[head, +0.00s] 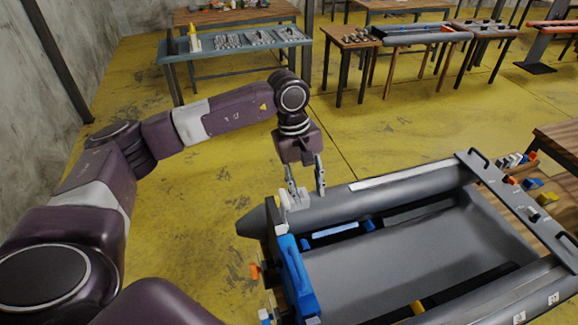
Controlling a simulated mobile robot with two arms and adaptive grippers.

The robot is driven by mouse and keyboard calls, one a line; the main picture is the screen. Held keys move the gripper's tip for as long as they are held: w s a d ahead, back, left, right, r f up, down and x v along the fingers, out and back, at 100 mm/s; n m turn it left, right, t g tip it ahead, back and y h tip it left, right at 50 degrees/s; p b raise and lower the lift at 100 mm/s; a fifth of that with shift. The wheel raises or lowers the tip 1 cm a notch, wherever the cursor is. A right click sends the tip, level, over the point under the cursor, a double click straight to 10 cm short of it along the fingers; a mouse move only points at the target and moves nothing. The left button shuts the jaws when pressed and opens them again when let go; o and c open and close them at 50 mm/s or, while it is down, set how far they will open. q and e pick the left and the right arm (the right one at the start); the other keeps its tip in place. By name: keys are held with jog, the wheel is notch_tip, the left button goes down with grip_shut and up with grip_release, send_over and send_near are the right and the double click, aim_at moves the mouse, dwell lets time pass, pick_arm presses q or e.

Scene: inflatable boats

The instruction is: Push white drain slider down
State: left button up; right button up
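A grey inflatable boat (410,250) lies at the lower right, with a blue board (296,272) across its near left end. My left gripper (306,188) is above the boat's far left corner, pointing down. Its two fingers are apart and nothing shows between them. A small white piece (295,201) stands on the tube end right by the left finger. It may be the drain slider, but I cannot tell for sure, nor whether the finger touches it. My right gripper is out of the picture.
A small orange piece (254,272) sticks out left of the blue board. Tables with tools (235,50) stand at the back. The yellow floor left of the boat is clear.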

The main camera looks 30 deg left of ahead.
aim_at(284, 197)
pick_arm(q)
jog(key=a, duration=0.2)
jog(key=a+r+y, duration=0.1)
jog(key=a, duration=0.1)
jog(key=a+y, duration=0.1)
jog(key=a, duration=0.2)
jog(key=shift+r, duration=0.25)
jog(key=shift+a+f, duration=0.1)
jog(key=shift+a, duration=0.05)
jog(key=shift+f+b, duration=0.5)
jog(key=shift+f, duration=0.15)
notch_tip(284, 197, down, 7)
jog(key=b, duration=0.5)
jog(key=shift+f, duration=0.15)
jog(key=shift+f+b, duration=0.45)
jog(key=shift+f, duration=0.15)
jog(key=shift+r, duration=0.1)
jog(key=shift+c, duration=0.2)
grip_shut()
